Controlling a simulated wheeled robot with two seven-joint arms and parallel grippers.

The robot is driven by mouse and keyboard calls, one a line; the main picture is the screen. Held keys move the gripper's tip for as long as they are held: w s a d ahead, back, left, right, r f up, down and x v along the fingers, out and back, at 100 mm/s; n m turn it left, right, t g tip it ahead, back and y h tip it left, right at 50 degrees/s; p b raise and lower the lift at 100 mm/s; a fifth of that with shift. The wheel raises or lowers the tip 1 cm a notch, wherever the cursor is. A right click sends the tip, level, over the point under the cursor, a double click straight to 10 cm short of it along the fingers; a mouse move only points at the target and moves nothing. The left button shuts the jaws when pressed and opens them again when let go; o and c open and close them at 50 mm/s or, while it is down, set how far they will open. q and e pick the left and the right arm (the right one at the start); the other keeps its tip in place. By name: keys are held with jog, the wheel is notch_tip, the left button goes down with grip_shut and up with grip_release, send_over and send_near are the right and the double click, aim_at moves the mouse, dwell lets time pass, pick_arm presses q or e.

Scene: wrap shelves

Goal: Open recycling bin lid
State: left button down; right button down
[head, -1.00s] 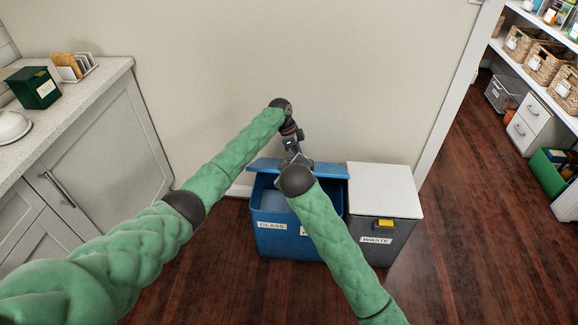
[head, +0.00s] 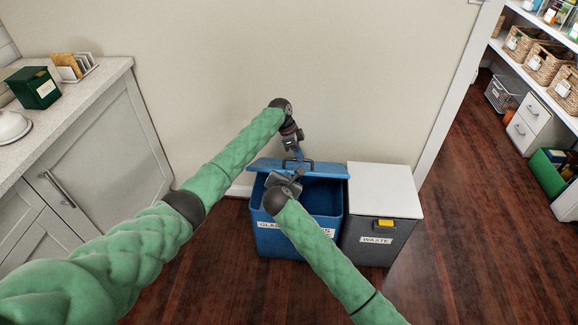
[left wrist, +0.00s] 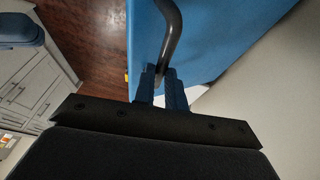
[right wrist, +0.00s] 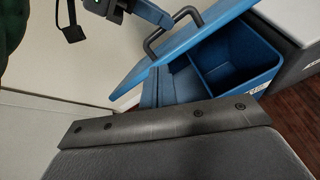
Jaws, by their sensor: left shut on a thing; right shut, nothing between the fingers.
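The blue recycling bin (head: 285,241) stands on the floor with its lid (head: 328,170) raised, tilted back toward the wall; the compartments inside show in the right wrist view (right wrist: 232,58). My left gripper (head: 299,158) is shut on the dark lid handle (left wrist: 172,32), at the lid's front edge. The handle also shows in the right wrist view (right wrist: 172,32). My right gripper (head: 295,178) is shut and empty, over the bin's opening in front of the lid. My right forearm hides part of the bin's front and labels.
A grey waste bin (head: 378,238) with a closed white lid stands against the bin's right side. The wall is close behind. A cabinet with a counter (head: 110,75) is at left, and shelves (head: 520,60) are at far right. Floor is open in front.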

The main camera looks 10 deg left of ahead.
aim_at(289, 170)
pick_arm(q)
jog(key=shift+a+f, duration=0.15)
jog(key=shift+f, duration=0.15)
pick_arm(e)
jog(key=w+f+n, duration=0.1)
jog(key=w, duration=0.2)
jog(key=w+f+n, duration=0.1)
jog(key=w+n, duration=0.1)
jog(key=w, duration=0.1)
jog(key=w+f+n, duration=0.1)
jog(key=w+f, duration=0.1)
jog(key=w, duration=0.1)
jog(key=shift+w+a+n, duration=0.1)
jog(key=shift+n, duration=0.3)
jog(key=shift+w+r, duration=0.6)
jog(key=shift+r, duration=0.05)
